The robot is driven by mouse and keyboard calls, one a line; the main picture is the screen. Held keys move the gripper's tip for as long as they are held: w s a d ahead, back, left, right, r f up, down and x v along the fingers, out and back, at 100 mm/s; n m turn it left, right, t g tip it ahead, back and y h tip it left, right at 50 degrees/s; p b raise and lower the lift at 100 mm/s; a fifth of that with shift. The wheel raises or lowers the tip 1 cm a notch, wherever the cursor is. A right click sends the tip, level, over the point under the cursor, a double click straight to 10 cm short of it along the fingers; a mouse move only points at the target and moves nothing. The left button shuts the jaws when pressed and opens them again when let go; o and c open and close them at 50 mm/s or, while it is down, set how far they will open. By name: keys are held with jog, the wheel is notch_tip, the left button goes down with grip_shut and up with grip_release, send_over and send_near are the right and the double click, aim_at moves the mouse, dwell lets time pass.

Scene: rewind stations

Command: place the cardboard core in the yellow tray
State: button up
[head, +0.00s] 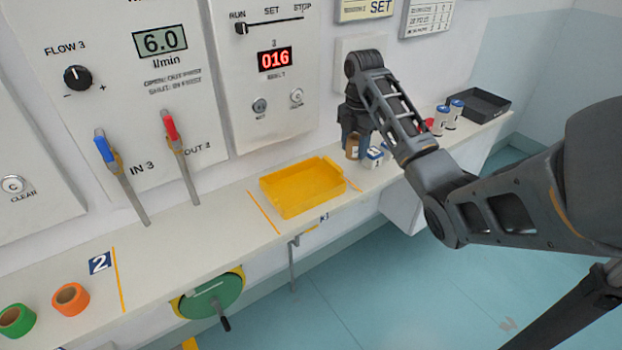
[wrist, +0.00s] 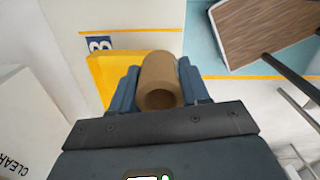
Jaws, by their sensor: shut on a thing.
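The cardboard core (wrist: 160,75) is a brown hollow tube, held between the two fingers of my gripper (wrist: 160,85) in the wrist view. In the head view, the core (head: 352,148) shows small and partly hidden below my gripper (head: 356,135), which is beyond the right end of the yellow tray. The yellow tray (head: 302,205) sits empty on the white shelf between two orange lines. Part of the yellow tray (wrist: 105,72) also shows in the wrist view, left of and behind the fingers.
A white container with a blue label (head: 375,155) stands close to my gripper. Bottles (head: 448,116) and a dark tray (head: 483,106) are farther right on the shelf (head: 190,245). Orange (head: 70,299) and green (head: 15,320) rolls sit at left. Two valve levers (head: 120,175) rise behind the shelf.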

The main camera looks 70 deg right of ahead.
jog(key=w+f, duration=0.1)
jog(key=w+a+f+b, duration=0.1)
jog(key=w, duration=0.1)
jog(key=shift+w+a+f, duration=0.1)
jog(key=shift+a+f, duration=0.1)
send_over(315, 184)
notch_tip(315, 184, down, 4)
jog(key=shift+d+r, duration=0.1)
jog(key=shift+f+p, duration=0.5)
jog(key=shift+f, duration=1.55)
jog(key=shift+f, duration=0.2)
jog(key=o, duration=1.1)
jog(key=shift+r, duration=0.1)
jog(key=shift+r, duration=6.1)
